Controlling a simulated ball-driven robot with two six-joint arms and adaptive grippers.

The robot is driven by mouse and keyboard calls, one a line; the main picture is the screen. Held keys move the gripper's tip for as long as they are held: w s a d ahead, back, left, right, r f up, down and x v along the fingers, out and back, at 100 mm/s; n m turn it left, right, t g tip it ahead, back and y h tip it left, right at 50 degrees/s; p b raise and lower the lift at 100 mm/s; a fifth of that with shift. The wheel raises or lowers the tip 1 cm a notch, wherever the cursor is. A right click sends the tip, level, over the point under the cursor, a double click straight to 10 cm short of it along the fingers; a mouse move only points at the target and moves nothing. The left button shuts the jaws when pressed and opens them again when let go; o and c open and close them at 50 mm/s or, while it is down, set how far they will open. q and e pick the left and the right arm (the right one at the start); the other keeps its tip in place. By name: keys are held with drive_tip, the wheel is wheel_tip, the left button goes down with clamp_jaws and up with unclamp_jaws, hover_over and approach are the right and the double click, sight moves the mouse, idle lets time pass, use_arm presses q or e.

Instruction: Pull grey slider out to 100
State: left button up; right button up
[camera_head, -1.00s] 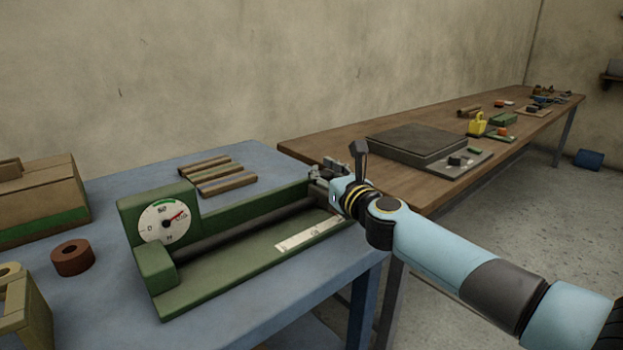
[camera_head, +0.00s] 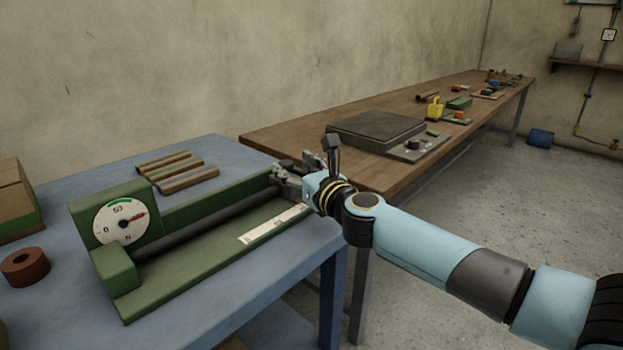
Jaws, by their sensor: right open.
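A green bench device (camera_head: 215,270) lies along the blue table, with a round white dial (camera_head: 120,223) at its left end. The dial's red needle points to the right, and a white label strip (camera_head: 272,223) lies on the base. My right gripper (camera_head: 286,176) is at the device's right end, open, its grey fingers beside or over that end. The grey slider cannot be told apart from the gripper there; the gripper and wrist hide that end. Whether they touch is unclear. My left gripper is not in view.
Several wooden bars (camera_head: 175,172) lie behind the device on the blue table (camera_head: 70,195). A brown ring (camera_head: 25,266) is at left. A wooden table (camera_head: 290,138) with a dark grey plate (camera_head: 375,130) stands close behind my right wrist. Open floor lies at right.

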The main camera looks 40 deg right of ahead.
drive_tip(key=s, duration=0.3)
drive_tip(key=s+a, duration=0.1)
drive_tip(key=s, duration=0.5)
drive_tip(key=shift+a, duration=0.25)
drive_tip(key=shift+w, duration=0.1)
